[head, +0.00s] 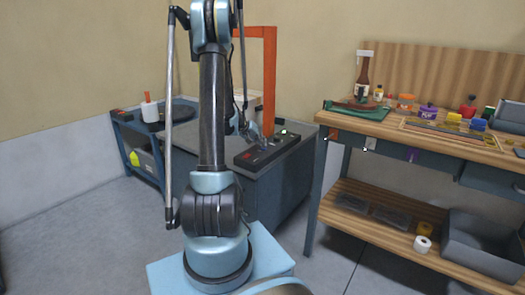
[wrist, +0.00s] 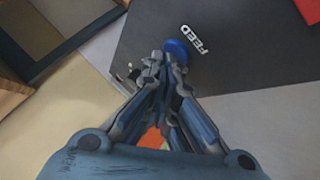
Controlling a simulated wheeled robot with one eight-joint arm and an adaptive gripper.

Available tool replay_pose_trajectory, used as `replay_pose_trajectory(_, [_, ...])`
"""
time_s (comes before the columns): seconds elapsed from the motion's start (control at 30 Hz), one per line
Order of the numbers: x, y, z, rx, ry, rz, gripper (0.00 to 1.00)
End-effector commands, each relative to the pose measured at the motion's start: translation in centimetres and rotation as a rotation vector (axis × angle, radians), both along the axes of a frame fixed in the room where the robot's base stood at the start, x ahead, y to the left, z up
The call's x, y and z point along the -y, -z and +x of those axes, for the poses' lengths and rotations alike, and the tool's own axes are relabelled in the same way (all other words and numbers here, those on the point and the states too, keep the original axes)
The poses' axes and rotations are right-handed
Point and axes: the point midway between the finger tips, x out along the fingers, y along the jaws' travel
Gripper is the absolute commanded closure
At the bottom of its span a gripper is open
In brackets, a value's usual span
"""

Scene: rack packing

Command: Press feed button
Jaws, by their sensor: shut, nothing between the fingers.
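The feed button is a round blue knob (wrist: 177,47) beside the white "FEED" label (wrist: 195,40) on a dark surface in the wrist view. My gripper (wrist: 163,60) is shut and empty, its fingertips at the lower left edge of the button. The tips overlap part of the button in the picture. I cannot tell whether they touch it or press it. In the head view, a dark control panel (head: 262,154) sits on the front of the grey machine (head: 279,183). My gripper (head: 257,137) is close above the panel, partly hidden by my arm.
An orange frame (head: 269,75) stands up from the machine. To the right is a wooden workbench (head: 455,148) with jars and a bottle (head: 363,74), and a grey bin (head: 482,244) on its lower shelf. The floor at the left is clear.

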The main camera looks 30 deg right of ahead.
Motion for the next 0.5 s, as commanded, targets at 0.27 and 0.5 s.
replay_pose_trajectory(0.27, [0.0, -1.3, 0.0, 0.0, 0.0, 0.0, 1.0])
replay_pose_trajectory(0.5, [0.0, -1.4, 0.0, 0.0, 0.0, 0.0, 1.0])
